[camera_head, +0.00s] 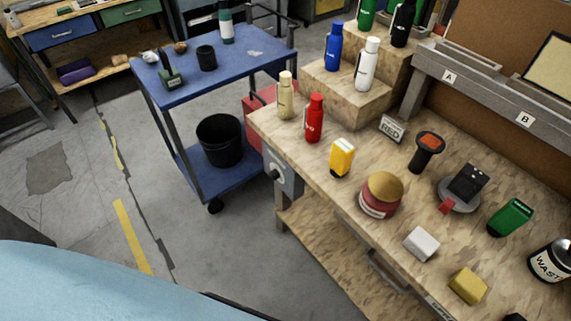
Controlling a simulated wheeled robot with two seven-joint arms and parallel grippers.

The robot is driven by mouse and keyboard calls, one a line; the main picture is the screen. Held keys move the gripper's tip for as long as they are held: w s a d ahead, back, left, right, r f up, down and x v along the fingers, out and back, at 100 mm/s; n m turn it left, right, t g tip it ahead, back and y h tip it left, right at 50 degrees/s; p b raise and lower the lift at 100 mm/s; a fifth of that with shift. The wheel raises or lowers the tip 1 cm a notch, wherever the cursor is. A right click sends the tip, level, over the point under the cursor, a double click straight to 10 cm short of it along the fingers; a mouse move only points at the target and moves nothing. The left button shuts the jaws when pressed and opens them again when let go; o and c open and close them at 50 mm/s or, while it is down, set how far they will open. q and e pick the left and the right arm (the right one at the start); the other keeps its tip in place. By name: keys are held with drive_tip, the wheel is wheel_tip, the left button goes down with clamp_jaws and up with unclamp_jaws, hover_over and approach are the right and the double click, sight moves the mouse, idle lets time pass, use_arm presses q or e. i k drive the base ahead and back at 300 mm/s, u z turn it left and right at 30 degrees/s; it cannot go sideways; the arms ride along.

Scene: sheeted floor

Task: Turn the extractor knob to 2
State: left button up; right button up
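A grey box (285,179) with a dark round knob (274,173) is fixed to the near left end of the wooden workbench (312,172), below its top. I take this to be the extractor knob. It is seen at a steep angle and is too small for me to read any numbers or its setting. Neither of my grippers shows in the head view.
A blue cart (265,45) with a black bucket (220,141) on its lower shelf stands left of the workbench. Bottles, a red jar (380,196) and a yellow container (342,157) stand on the bench. The floor (90,210) at left, with yellow tape, is mostly clear.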

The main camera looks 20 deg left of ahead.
sight(274, 174)
drive_tip(key=u, duration=2.3)
drive_tip(key=i, duration=2.25)
drive_tip(key=z, duration=2.45)
